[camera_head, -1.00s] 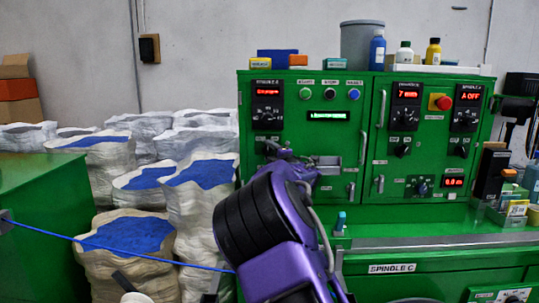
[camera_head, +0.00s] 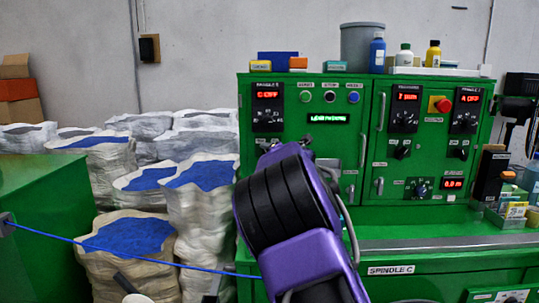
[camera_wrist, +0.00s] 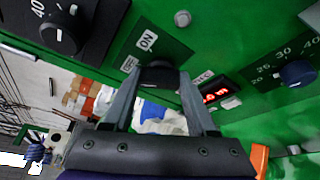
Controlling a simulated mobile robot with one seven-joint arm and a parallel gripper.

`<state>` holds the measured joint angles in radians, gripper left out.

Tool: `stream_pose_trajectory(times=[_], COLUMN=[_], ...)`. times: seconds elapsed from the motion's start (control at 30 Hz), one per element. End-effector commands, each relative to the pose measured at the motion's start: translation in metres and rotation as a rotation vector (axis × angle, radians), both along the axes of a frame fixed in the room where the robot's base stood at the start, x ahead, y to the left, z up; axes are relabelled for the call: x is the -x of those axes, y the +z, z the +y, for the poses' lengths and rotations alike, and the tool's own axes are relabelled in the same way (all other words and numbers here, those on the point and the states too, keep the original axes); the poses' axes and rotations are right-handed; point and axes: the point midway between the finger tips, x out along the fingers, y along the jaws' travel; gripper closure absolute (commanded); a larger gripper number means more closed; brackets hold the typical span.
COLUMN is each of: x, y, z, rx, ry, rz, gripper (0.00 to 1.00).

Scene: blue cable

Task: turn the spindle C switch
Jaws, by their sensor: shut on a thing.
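The spindle C switch (camera_wrist: 158,73) is a dark knob on the green panel, beside an ON label, in the wrist view. My gripper (camera_wrist: 162,84) has one finger on each side of this knob and is shut on it. In the head view my purple and black arm covers the switch and the fingertips. The spindle C display (camera_head: 268,94) at the panel's upper left shows red text that seems to read C OFF. A black dial (camera_head: 267,117) sits just below it.
The green control cabinet (camera_head: 340,80) carries more dials, a red emergency button (camera_head: 440,104) and a metal handle (camera_head: 381,110). A blue cable (camera_head: 120,251) crosses low at the left. Sacks of blue material (camera_head: 128,237) stand left of the cabinet.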

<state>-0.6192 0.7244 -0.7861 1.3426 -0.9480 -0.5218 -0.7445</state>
Motion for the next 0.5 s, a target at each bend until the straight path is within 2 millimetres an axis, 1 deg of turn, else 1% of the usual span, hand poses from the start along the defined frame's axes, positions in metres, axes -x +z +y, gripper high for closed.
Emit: stream_pose_trajectory(times=[0.37, 0.4, 0.47, 0.5], x=[0.0001, 0.0, 0.0001, 0.0001], y=[0.0008, 0.0007, 0.0008, 0.0007], z=[0.0003, 0.0003, 0.0003, 0.0002], rx=[0.003, 0.003, 0.003, 0.003], ry=[0.001, 0.001, 0.001, 0.001], rz=[-0.001, -0.001, -0.001, -0.001], gripper=[0.98, 0.35, 0.25, 0.17])
